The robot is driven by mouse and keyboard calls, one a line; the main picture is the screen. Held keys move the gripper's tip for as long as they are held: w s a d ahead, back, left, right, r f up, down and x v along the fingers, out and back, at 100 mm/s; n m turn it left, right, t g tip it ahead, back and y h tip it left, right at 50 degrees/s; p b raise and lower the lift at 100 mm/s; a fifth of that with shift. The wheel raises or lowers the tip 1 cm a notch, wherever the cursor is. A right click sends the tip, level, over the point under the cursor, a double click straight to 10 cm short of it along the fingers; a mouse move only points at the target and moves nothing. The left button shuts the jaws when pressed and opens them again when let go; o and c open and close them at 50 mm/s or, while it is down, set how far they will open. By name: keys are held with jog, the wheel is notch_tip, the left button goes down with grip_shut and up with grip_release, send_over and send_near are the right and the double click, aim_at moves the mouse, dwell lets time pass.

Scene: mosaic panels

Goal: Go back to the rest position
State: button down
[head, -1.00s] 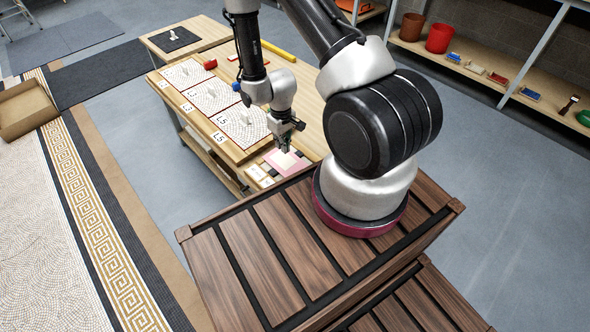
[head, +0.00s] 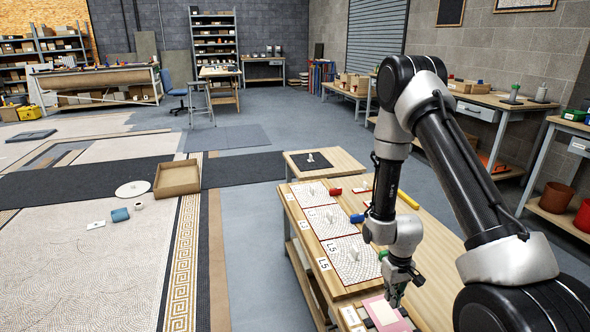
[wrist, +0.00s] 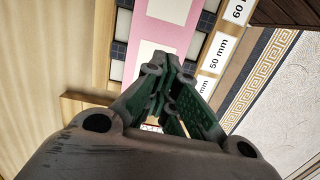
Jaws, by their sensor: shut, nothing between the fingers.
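My gripper (head: 398,297) hangs fingers down at the near end of the wooden bench (head: 352,285), above a pink sheet (head: 376,303) with pale squares on it. In the wrist view, my gripper's green fingers (wrist: 172,88) are closed together with nothing between them. The pink sheet also shows behind the fingers in the wrist view (wrist: 178,10). I cannot tell exactly how high the fingertips are above the sheet.
White mosaic panels (head: 340,262) with small upright knobs stand in a row on the bench. A red item (head: 335,191), a blue item (head: 357,218) and a yellow bar (head: 408,200) lie near them. A cardboard box (head: 178,188) sits on the floor at left.

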jog(key=s+r+g, duration=0.3)
jog(key=s, duration=0.3)
jog(key=s+r+t, duration=0.2)
jog(key=s+r, duration=0.1)
jog(key=r, duration=1.1)
jog(key=s+d+r+m+t, duration=0.1)
jog(key=s+r+t, duration=0.2)
jog(key=r, duration=1.2)
jog(key=s+r+m+t, duration=0.1)
jog(key=s+r+t, duration=0.2)
jog(key=r, duration=1.1)
jog(key=shift+s+d+r, duration=0.15)
jog(key=shift+s+d, duration=0.2)
jog(key=shift+s, duration=0.4)
